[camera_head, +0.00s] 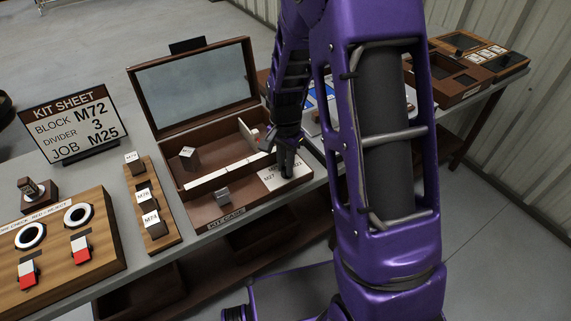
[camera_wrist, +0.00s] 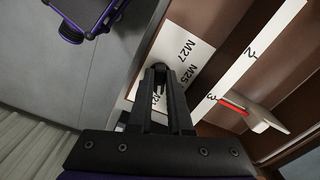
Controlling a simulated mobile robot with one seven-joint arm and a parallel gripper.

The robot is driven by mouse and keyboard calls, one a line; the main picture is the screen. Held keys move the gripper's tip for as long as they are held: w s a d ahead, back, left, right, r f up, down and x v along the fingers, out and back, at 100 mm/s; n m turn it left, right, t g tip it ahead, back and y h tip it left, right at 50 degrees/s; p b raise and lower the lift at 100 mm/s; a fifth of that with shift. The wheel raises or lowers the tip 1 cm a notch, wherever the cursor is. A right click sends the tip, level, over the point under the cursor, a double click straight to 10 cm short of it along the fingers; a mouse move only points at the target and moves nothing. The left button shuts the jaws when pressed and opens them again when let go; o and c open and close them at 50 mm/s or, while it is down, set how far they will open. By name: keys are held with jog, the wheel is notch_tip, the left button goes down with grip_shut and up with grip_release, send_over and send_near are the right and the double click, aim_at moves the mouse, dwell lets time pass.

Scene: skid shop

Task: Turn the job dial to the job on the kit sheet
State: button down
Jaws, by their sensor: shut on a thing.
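The kit sheet (camera_head: 70,125) stands upright at the left of the bench and reads block M72, divider 3, job M25. The job dial's white label plate (camera_head: 270,183) is at the right front of the kit case (camera_head: 205,222). In the wrist view the plate (camera_wrist: 187,30) shows M27, M25 and a partly covered label. My gripper (camera_head: 287,172) points down over the plate. In the wrist view its fingers (camera_wrist: 158,72) are shut on the dial's dark knob. The fingers hide most of the knob, and I cannot tell which job it points to.
In the open case are a block (camera_head: 188,158) and a pale divider (camera_head: 248,134). A numbered white strip (camera_wrist: 232,82) runs beside the dial. A wooden block rack (camera_head: 160,215) and a check board (camera_head: 100,255) lie to the left. Trays (camera_head: 455,92) stand at the right.

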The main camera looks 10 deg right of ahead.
jog(key=shift+n, duration=0.3)
jog(key=n, duration=0.4)
jog(key=shift+d, duration=0.1)
jog(key=n, duration=0.5)
jog(key=shift+s+d+r, duration=0.1)
jog(key=n, duration=0.4)
jog(key=shift+d, duration=0.1)
jog(key=shift+n+p, duration=0.65)
jog(key=shift+n, duration=1.45)
jog(key=c, duration=0.8)
grip_release()
jog(key=shift+c, duration=0.2)
